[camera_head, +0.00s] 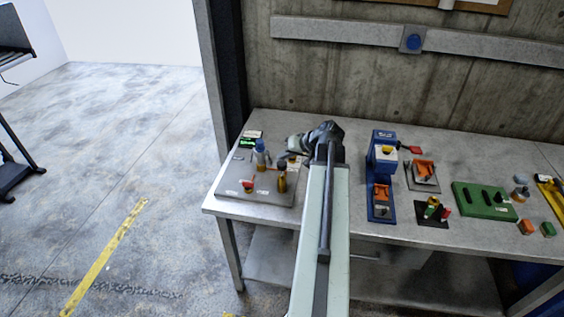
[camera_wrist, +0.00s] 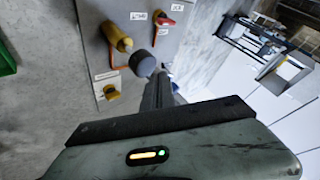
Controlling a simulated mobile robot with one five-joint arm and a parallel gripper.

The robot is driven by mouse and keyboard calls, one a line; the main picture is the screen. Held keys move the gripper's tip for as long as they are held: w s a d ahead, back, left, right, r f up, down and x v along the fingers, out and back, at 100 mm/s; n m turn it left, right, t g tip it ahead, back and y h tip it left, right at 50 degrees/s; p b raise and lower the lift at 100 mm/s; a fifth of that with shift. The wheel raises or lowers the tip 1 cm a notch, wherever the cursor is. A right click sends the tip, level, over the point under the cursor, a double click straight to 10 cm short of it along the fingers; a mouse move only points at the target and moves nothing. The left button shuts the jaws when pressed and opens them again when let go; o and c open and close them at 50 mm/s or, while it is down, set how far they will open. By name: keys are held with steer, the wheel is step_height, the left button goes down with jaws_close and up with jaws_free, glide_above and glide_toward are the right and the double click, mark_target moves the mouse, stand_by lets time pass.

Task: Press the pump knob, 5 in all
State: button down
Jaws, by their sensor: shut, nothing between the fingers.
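The grey control panel (camera_head: 228,187) lies on the left end of the bench. The labels are too small to read, so I cannot tell which is the pump knob. My gripper (camera_wrist: 163,78) is shut and empty, close to the grey knob; contact cannot be made out.
A small green-lit display (camera_head: 248,143) is at the panel's back edge. Right of my arm stand a blue device (camera_head: 382,150), orange fixtures (camera_head: 424,168) and a green block (camera_head: 485,201). A concrete wall (camera_head: 400,85) rises behind. The floor (camera_head: 130,150) at left is open.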

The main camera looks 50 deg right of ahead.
steer(key=shift+r, duration=0.1)
step_height(320, 180, up, 5)
steer(key=p, duration=0.5)
stand_by(2.3)
step_height(320, 180, up, 4)
steer(key=p, duration=0.4)
glide_above(284, 164)
step_height(284, 164, down, 9)
steer(key=b, duration=0.9)
steer(key=shift+s, duration=0.1)
steer(key=shift+f, duration=0.2)
stand_by(1.2)
steer(key=shift+f+b, duration=0.3)
steer(key=shift+b, duration=0.1)
